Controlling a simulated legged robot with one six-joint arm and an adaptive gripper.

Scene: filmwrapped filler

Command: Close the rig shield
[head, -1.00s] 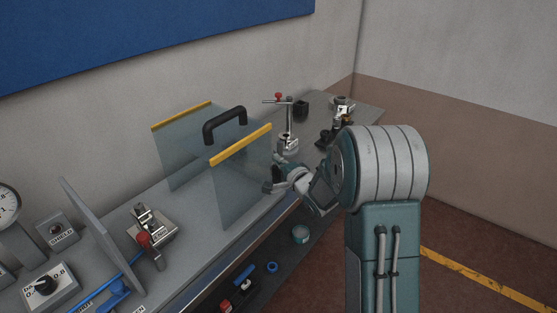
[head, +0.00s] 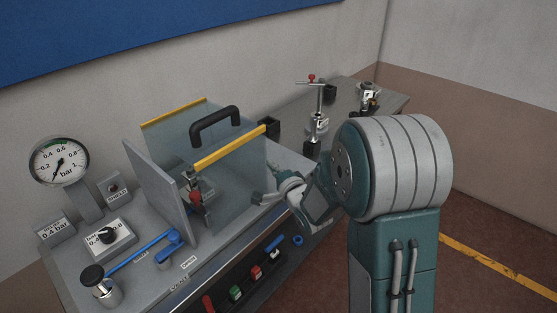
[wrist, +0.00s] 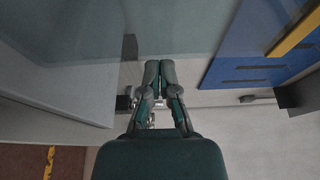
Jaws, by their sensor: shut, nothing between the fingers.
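The rig shield is a clear hood with two yellow-edged panes (head: 232,180) and a black arched handle (head: 215,125) across its top. In the head view it stands beside the upright grey plate (head: 155,185), around the metal clamp with the red knob (head: 196,195). I cannot tell whether a small gap is left between shield and plate. My gripper (head: 262,198) is shut and empty at the right end of the front pane. Its closed fingers also show in the wrist view (wrist: 160,66), close to clear panel; contact cannot be made out.
Left of the plate are a pressure gauge (head: 59,160), a dial box (head: 108,238) and a blue lever (head: 140,252). A stand with a red-tipped crossbar (head: 318,120) and another fixture (head: 369,97) stand at the back right. A shelf with coloured items (head: 250,275) runs below the front edge.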

